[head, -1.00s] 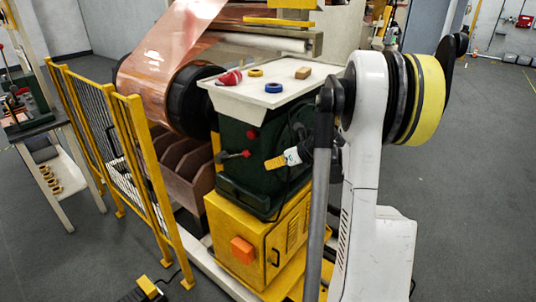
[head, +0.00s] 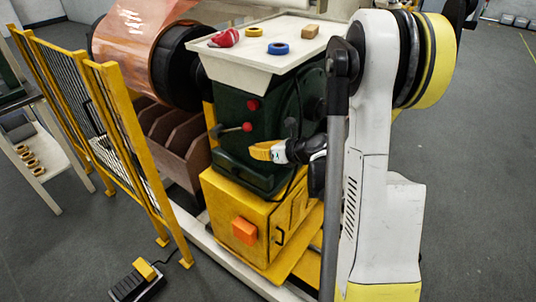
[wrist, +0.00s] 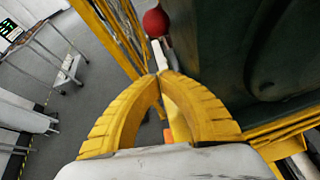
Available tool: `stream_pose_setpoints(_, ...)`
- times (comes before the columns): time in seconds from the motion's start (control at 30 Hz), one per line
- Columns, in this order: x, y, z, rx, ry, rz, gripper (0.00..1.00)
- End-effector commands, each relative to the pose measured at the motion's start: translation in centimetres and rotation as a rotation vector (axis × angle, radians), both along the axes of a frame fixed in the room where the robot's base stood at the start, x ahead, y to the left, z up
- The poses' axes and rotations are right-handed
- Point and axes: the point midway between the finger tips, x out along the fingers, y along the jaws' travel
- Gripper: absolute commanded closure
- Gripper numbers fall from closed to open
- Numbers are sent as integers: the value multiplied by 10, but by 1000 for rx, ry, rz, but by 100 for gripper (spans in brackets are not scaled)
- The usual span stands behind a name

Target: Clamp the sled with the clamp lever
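A lever with a red ball knob (head: 247,127) and a thin rod pointing left sits on the front of the dark green machine body (head: 232,146). A second red knob (head: 253,104) sits above it. My gripper (head: 251,151) has yellow fingers and is just below the lever knob, apart from it in the head view. In the wrist view my gripper (wrist: 162,73) has its fingertips together, with nothing visible between them. A red ball (wrist: 155,22) and a short pale rod show just beyond the tips; I cannot tell whether they touch. I cannot make out the sled.
A yellow mesh fence (head: 120,130) stands close on the left. A white tray (head: 235,58) with small items tops the machine, beside a copper roll (head: 140,50). A yellow cabinet (head: 265,225) is below, and a foot pedal (head: 137,281) lies on the floor.

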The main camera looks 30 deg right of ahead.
Motion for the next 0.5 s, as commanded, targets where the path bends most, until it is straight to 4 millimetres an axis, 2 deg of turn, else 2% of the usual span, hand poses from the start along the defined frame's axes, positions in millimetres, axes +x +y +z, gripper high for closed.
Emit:
stream_pose_setpoints(0.03, 5, 0, 9, 0, 0, 0, 100)
stream_pose_setpoints(0.2, 17, 1, 24, 0, 0, -1, 100)
stream_pose_setpoints(0.5, 21, 0, 29, 0, 0, -1, 100)
